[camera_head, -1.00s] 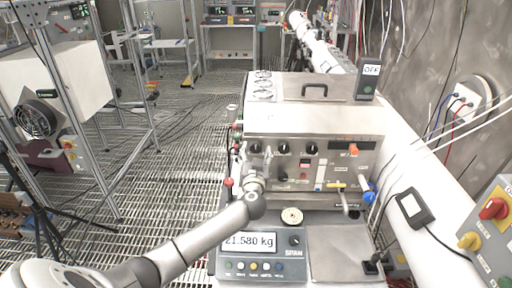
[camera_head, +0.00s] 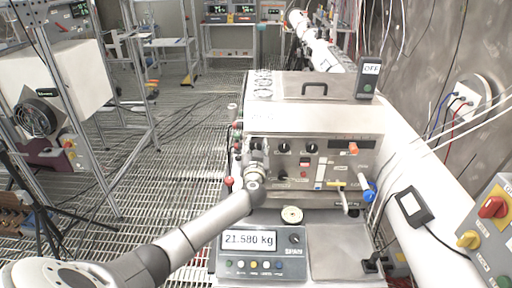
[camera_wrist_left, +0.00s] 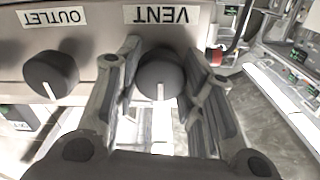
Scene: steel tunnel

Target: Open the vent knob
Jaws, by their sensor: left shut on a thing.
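The vent knob (camera_wrist_left: 160,78) is a round dark knob with a white pointer line, below the upside-down VENT label (camera_wrist_left: 161,15) in the left wrist view. The fingers of my left gripper (camera_wrist_left: 165,100) stand on both sides of it and are shut on it. In the head view my left gripper (camera_head: 255,166) is at the left end of the front panel and hides the vent knob. The outlet knob (camera_wrist_left: 51,74) is beside it, dark with a white line. My right gripper does not show.
The steel machine (camera_head: 290,119) carries more dark knobs, an orange knob (camera_head: 353,148) and a yellow-handled valve (camera_head: 337,184). A scale (camera_head: 262,252) reading 21.580 kg stands in front. A control box (camera_head: 490,225) with red and yellow knobs is at right.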

